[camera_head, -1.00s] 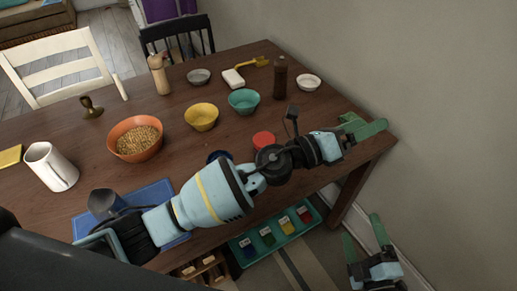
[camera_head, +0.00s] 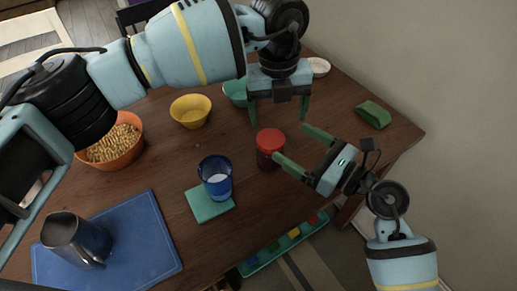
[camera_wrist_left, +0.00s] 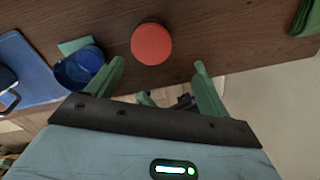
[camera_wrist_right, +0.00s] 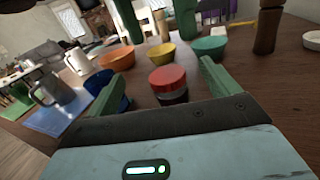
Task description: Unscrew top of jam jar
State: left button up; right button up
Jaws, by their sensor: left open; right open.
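The jam jar has a red lid (camera_head: 270,138) and a dark red body (camera_head: 266,158), and stands upright on the table near its front edge. My left gripper (camera_head: 279,116) is open and points down just behind and above the jar. In the left wrist view the round lid (camera_wrist_left: 151,44) lies just beyond the fingertips. My right gripper (camera_head: 289,141) is open and comes in from the right, its fingertips close to the jar. In the right wrist view the jar (camera_wrist_right: 168,86) is between and beyond the open fingers; contact cannot be told. Neither gripper holds anything.
A blue mug (camera_head: 215,176) stands on a green coaster (camera_head: 197,208) left of the jar. A metal pitcher (camera_head: 77,240) stands on a blue mat (camera_head: 150,252). Yellow (camera_head: 191,111) and teal (camera_head: 235,94) bowls are behind. A folded green cloth (camera_head: 373,114) lies at right.

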aim_at(269, 150)
pick_arm(q)
jog(key=shift+w+a+r+n+y, duration=0.15)
jog(key=shift+a+n, duration=0.05)
jog(key=shift+a, duration=0.15)
jog(key=shift+w+a+r+n+y, duration=0.1)
jog(key=shift+a+r+n+y, duration=0.1)
jog(key=shift+a, duration=0.15)
jog(key=shift+s+d, duration=0.1)
pick_arm(e)
jog(key=f, duration=0.7)
jog(key=shift+w+a+f, duration=0.1)
jog(key=shift+w+f, duration=0.1)
jog(key=x, duration=0.6)
jog(key=shift+f, duration=0.3)
jog(key=shift+w+a+n, duration=0.3)
jog(key=shift+w+a, duration=0.15)
jog(key=shift+a, duration=0.15)
